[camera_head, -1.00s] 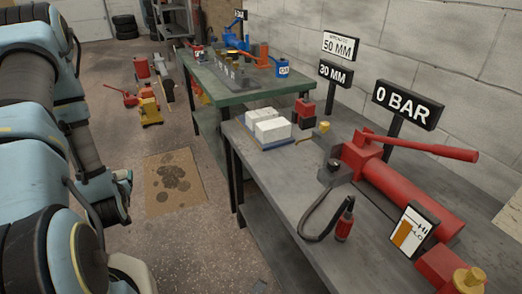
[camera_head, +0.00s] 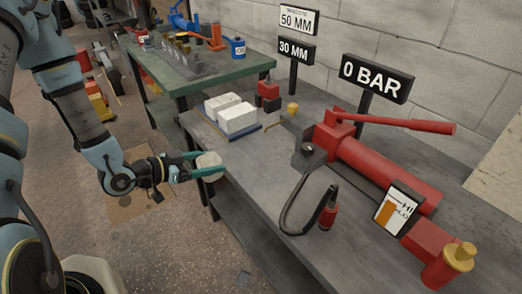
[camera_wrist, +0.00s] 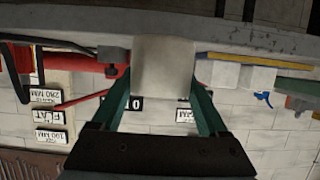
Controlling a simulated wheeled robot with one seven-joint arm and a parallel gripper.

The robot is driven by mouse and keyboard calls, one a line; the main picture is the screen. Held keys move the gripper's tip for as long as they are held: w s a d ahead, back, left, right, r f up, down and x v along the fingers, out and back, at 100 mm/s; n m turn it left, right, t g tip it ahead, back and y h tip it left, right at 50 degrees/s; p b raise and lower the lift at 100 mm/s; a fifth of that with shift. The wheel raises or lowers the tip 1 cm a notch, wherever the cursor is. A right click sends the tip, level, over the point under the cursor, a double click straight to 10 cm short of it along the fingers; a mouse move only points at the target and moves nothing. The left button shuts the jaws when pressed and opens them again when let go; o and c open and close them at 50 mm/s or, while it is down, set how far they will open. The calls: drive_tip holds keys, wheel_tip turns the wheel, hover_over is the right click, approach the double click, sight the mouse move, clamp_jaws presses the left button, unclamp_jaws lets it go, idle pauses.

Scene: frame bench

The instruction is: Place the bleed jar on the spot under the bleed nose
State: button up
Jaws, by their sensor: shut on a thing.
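My gripper (camera_head: 208,167) is shut on a small pale jar (camera_head: 209,160), held just off the near-left edge of the grey bench. The jar also shows between the green fingers in the wrist view (camera_wrist: 163,66), hiding part of the bench behind it. A red hand pump (camera_head: 385,172) lies on the bench to the right. A grey block (camera_head: 309,154) with a dark knob sits at the pump's near end; I cannot tell whether it is the bleed nose. The spot cannot be made out.
White blocks (camera_head: 238,118) lie on the bench beyond the jar. A black hose (camera_head: 288,208) with a red end (camera_head: 327,215) curves across the front. Signs stand behind, including the 0 BAR sign (camera_head: 375,78). Bare bench top (camera_head: 245,172) lies between jar and hose.

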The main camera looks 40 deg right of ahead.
drive_tip(key=d+p, duration=0.1)
drive_tip(key=d, duration=0.5)
drive_tip(key=s+d+p, duration=0.1)
drive_tip(key=d+p, duration=0.1)
drive_tip(key=d, duration=0.4)
drive_tip(key=d+p, duration=0.1)
drive_tip(key=d, duration=0.5)
drive_tip(key=shift+s+r, duration=0.15)
drive_tip(key=shift+s, duration=0.05)
drive_tip(key=shift+w+a+f+p, duration=0.1)
drive_tip(key=shift+f+p, duration=0.2)
drive_tip(key=shift+p, duration=0.35)
drive_tip(key=shift+f, duration=0.1)
drive_tip(key=shift+f, duration=0.2)
drive_tip(key=o, duration=1.3)
drive_tip(key=shift+r, duration=0.1)
